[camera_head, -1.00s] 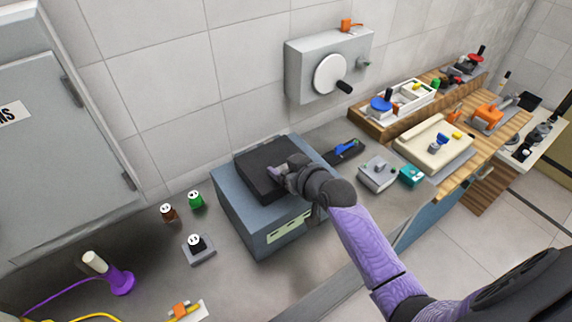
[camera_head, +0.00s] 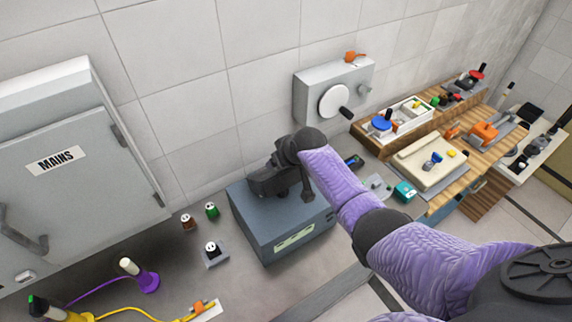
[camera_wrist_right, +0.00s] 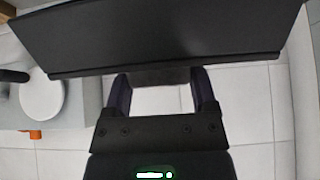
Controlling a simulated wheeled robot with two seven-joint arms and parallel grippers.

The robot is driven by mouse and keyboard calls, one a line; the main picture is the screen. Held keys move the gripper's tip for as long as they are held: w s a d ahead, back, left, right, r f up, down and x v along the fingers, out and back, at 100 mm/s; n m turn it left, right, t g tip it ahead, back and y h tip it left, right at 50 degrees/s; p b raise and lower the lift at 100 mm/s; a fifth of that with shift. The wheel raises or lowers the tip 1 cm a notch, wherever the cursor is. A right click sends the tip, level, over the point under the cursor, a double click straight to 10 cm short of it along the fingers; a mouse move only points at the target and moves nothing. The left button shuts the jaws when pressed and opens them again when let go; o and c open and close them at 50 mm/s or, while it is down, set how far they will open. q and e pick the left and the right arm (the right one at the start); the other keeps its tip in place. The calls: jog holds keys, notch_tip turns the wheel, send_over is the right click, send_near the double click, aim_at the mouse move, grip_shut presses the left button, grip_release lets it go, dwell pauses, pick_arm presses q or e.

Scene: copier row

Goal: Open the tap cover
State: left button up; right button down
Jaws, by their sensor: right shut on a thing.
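The tap cover is a black panel (camera_wrist_right: 165,38) that fills the top of the right wrist view. My right gripper (camera_wrist_right: 163,80) is shut on its near edge, with one finger at each side of a dark grip piece. In the head view, my right gripper (camera_head: 278,176) is above the blue-grey box (camera_head: 290,222), at its back part. The cover is mostly hidden there by my gripper and arm; its exact tilt cannot be told, but bare box top shows in front. Anything under the cover is hidden. My left gripper is not in view.
A wall unit with a white disc and black handle (camera_head: 335,101) is behind the box. A grey MAINS cabinet (camera_head: 70,180) stands left. Small jars (camera_head: 212,210) and a purple-based stand (camera_head: 147,279) lie left of the box. A wooden bench with trays (camera_head: 430,160) is right.

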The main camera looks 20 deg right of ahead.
jog(key=shift+w+a+r, duration=0.1)
jog(key=shift+w+r, duration=0.55)
jog(key=shift+w, duration=0.4)
jog(key=shift+c, duration=1)
grip_release()
jog(key=shift+o, duration=1)
jog(key=shift+w+f, duration=0.1)
jog(key=p+v, duration=0.3)
jog(key=v, duration=0.6)
jog(key=shift+s+r, duration=0.3)
jog(key=shift+r, duration=0.15)
